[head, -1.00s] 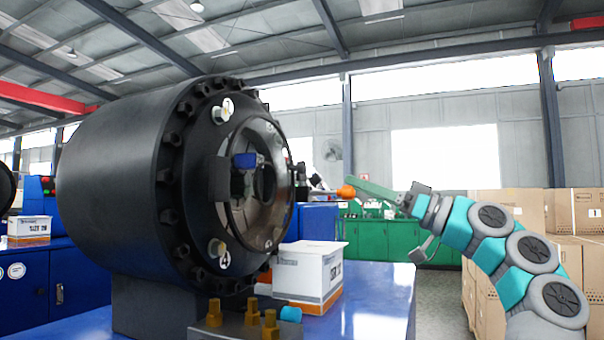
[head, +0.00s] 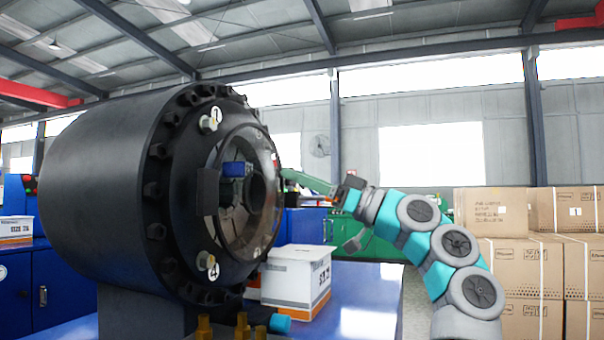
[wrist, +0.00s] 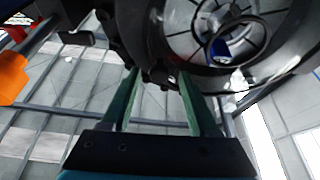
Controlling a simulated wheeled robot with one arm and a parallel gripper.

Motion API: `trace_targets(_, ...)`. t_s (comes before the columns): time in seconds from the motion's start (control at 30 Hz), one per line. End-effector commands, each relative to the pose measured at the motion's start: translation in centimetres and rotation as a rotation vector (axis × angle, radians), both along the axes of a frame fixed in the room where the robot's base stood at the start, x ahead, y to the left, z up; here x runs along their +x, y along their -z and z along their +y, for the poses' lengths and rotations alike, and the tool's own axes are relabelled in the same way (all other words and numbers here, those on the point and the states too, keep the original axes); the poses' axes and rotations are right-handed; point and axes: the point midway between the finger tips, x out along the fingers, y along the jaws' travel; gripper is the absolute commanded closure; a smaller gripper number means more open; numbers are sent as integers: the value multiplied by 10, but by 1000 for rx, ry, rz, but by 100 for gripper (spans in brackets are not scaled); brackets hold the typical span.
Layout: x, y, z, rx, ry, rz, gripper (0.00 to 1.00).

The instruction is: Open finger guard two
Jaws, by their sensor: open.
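A large black crimper (head: 110,185) stands at the left of the head view. A round, glossy see-through guard (head: 262,228) appears to lie over its front opening; no number two is legible on it. In the wrist view the round front with its guard (wrist: 185,45) fills the top right. My gripper (head: 286,174) is at the right edge of the crimper front, its tips partly hidden there. In the wrist view my gripper (wrist: 158,74) is open, its two green fingers apart. A small dark part of the crimper shows between the tips; I cannot tell whether they touch it.
A white and orange box (head: 295,282) stands on the blue table (head: 360,290) right of the crimper. Brass-coloured fittings (head: 203,328) are in front. An orange part (wrist: 10,78) is at the wrist view's left edge. Stacked cartons (head: 515,250) stand at the right.

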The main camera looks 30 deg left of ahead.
Motion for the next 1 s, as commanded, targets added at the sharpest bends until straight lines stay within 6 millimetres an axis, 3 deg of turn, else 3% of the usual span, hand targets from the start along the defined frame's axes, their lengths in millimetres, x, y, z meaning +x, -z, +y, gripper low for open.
trace_targets(0.23, 1, 0, 1, 0, 1, 1, 41)
trace_targets(0.77, 1, 0, 0, 0, 1, 2, 100)
trace_targets(1.0, 1, 0, 0, 0, 1, 2, 100)
